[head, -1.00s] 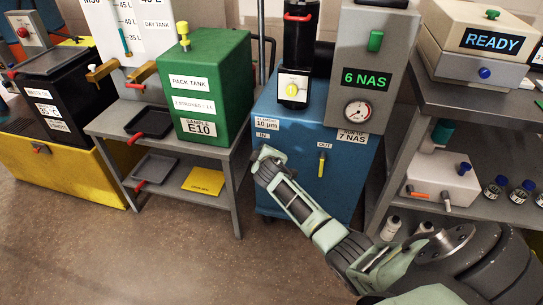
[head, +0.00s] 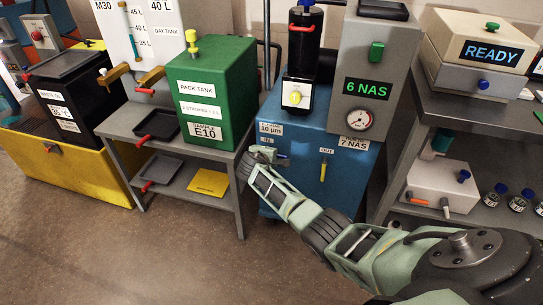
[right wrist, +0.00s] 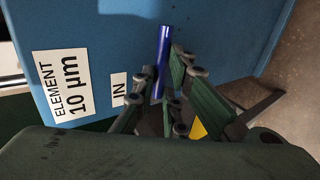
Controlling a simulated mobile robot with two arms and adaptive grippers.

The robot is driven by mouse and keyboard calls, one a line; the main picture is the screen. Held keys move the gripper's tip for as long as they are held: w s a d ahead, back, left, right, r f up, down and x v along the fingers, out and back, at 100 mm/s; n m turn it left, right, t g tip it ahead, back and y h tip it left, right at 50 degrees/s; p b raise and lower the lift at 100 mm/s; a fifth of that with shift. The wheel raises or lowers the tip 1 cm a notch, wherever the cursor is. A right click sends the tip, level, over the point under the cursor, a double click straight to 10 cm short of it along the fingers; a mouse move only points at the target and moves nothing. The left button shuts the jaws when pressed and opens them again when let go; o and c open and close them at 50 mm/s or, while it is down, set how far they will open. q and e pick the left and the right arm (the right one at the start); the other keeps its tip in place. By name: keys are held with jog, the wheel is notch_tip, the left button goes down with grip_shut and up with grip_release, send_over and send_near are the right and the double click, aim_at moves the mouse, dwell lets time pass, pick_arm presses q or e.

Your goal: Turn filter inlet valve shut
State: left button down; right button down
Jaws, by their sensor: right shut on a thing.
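The filter unit is a blue cabinet (head: 345,150) with a black filter housing on top. The inlet valve's blue handle (right wrist: 163,55) stands beside the "IN" label (right wrist: 119,90) in the right wrist view. My right gripper (right wrist: 160,88) is shut on this blue handle, whose far end sticks out past the fingers. In the head view my right gripper (head: 262,156) is at the cabinet's front left, and its fingers hide most of the handle. The yellow outlet handle (head: 323,170) hangs down under the "OUT" label. My left gripper is out of view.
A grey bench with the green pack tank (head: 212,90) stands close to the left of the cabinet. A grey shelf (head: 440,100) with bottles and a READY device (head: 490,50) is on the right. The floor (head: 190,265) in front is clear.

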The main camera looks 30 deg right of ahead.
jog(key=c, duration=1.8)
grip_release()
jog(key=v, duration=1.2)
